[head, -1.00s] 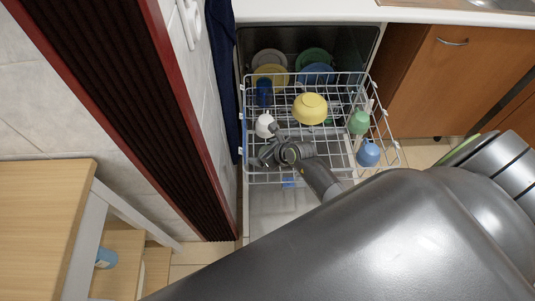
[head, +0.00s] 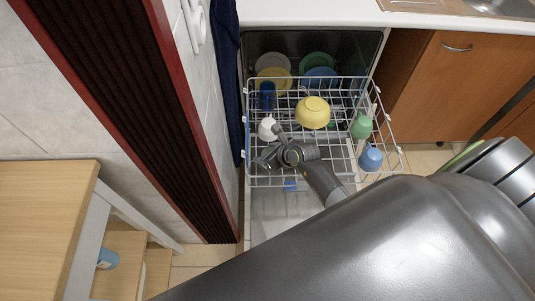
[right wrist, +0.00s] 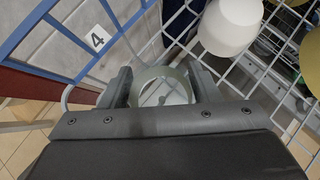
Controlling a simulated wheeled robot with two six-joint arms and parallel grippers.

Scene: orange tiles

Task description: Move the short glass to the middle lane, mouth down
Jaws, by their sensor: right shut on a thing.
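The short glass (right wrist: 163,84) is clear and sits between the two fingers of my right gripper (right wrist: 161,88) in the right wrist view. My right gripper is shut on it, over the near left part of the white wire rack (right wrist: 180,40). In the head view my right gripper (head: 267,150) is above the near left part of the rack (head: 325,177), just in front of a white cup (head: 267,128). The glass is too small and clear there to make out. I cannot tell which way its mouth faces. My left gripper is not in view.
A yellow bowl (head: 312,112) stands mid-rack, a blue tumbler (head: 267,96) at the back left. A green cup (head: 361,127) and a blue cup (head: 370,157) are along the right side. Plates (head: 320,78) show behind.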

